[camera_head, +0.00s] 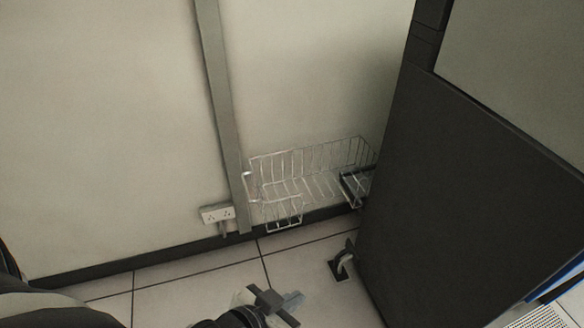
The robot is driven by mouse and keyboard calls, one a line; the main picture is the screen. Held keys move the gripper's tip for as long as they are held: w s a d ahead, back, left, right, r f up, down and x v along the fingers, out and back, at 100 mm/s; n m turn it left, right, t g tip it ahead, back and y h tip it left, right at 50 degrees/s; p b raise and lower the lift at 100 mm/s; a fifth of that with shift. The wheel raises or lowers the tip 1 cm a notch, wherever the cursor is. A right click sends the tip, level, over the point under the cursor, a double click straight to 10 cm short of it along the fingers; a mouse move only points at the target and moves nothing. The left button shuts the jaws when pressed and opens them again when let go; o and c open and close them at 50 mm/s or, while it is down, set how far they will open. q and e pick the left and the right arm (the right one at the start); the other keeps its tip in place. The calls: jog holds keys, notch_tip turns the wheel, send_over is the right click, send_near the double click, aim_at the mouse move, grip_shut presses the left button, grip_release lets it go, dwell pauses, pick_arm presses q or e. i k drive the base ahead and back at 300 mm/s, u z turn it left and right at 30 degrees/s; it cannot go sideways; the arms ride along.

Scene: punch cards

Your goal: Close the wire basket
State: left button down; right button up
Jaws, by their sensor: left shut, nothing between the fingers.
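The wire basket (312,182) is a long, shallow, silvery wire frame low against the wall. A smaller wire section (283,213) hangs below its left front. A dark-framed part (352,188) shows at its right end, where the large dark panel partly hides it. I cannot tell from this view which part of the basket moves. My left gripper (288,302) is at the bottom middle of the view, in front of and below the basket. It is shut, empty and clearly apart from the basket. My right gripper is not in view.
A large dark panel (450,190) stands on the right, with a castor (345,261) at its foot. A wall socket (217,213) sits left of the basket, beside a grey vertical strip (222,100). Tiled floor (200,288) left of the gripper is clear.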

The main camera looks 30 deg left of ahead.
aim_at(257, 201)
jog(key=u, duration=0.3)
jog(key=i, duration=0.85)
jog(key=u, duration=0.65)
